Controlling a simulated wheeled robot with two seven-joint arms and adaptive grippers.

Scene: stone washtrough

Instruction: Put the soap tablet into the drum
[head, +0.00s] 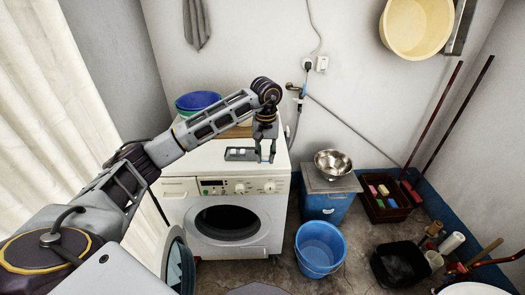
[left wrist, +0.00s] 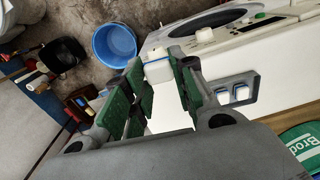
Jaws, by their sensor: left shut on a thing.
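My left gripper (head: 265,158) is over the right part of the washing machine's white top (head: 205,160). In the left wrist view, its green-padded fingers (left wrist: 159,62) are shut on a white soap tablet with a blue edge (left wrist: 157,73). I cannot make out this tablet in the head view. A small grey tray (head: 229,154) with white tablets (head: 237,152) lies on the machine top, just left of the gripper. The dark drum opening (head: 227,222) is in the machine's front, below the gripper. The round door (head: 178,264) stands open to the left. My right gripper is not in view.
Blue and green basins (head: 197,101) stand at the back left of the machine top. A lidded blue bin (head: 327,205) with a steel bowl (head: 332,162) stands to the right. A blue bucket (head: 320,246) is on the floor before it. The floor directly before the drum looks narrow.

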